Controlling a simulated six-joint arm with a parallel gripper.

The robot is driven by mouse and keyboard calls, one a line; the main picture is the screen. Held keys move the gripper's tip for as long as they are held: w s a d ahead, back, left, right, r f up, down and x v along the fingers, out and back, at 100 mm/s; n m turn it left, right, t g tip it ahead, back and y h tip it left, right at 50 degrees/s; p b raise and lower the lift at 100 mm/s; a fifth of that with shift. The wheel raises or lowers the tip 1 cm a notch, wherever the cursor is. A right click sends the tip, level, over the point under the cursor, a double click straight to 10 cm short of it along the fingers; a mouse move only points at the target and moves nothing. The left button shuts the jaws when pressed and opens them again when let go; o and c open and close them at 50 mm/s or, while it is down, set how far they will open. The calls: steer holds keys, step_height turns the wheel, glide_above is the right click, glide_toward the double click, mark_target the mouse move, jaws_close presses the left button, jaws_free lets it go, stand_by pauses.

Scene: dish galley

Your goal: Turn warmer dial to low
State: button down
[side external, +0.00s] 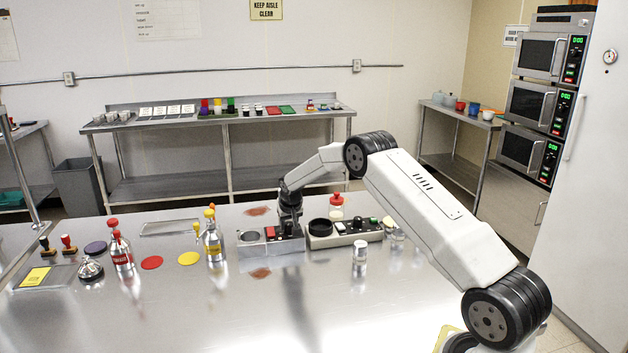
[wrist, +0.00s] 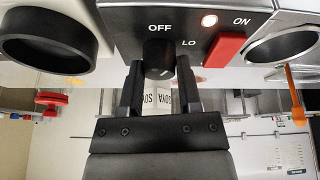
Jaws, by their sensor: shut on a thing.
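The warmer dial (wrist: 158,58) is a black round knob on a dark panel, between the printed words OFF and LO in the wrist view. A small pale mark shows low on the knob; which setting it points to I cannot tell. My gripper (wrist: 161,82) is shut on the dial, one dark finger on each side of it. In the side external view my gripper (side external: 290,214) reaches down onto the silver warmer box (side external: 275,249), and the dial is hidden there.
In the wrist view a red switch (wrist: 225,50) sits right of the dial, below a lit lamp (wrist: 209,20) beside ON. In the side external view a second control box (side external: 346,234) stands close on the right. Bottles (side external: 213,240) stand left; the front counter is mostly clear.

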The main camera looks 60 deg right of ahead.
steer(key=m, duration=0.2)
steer(key=m+g+h, duration=0.1)
steer(key=m, duration=0.1)
steer(key=shift+w+m+g, duration=0.1)
steer(key=shift+m+g, duration=0.2)
steer(key=shift+m, duration=0.1)
steer(key=shift+m+g, duration=0.7)
steer(key=shift+m, duration=1.2)
steer(key=shift+c, duration=1.4)
jaws_free()
steer(key=v, duration=0.7)
steer(key=shift+a+r, duration=0.3)
steer(key=shift+r, duration=0.05)
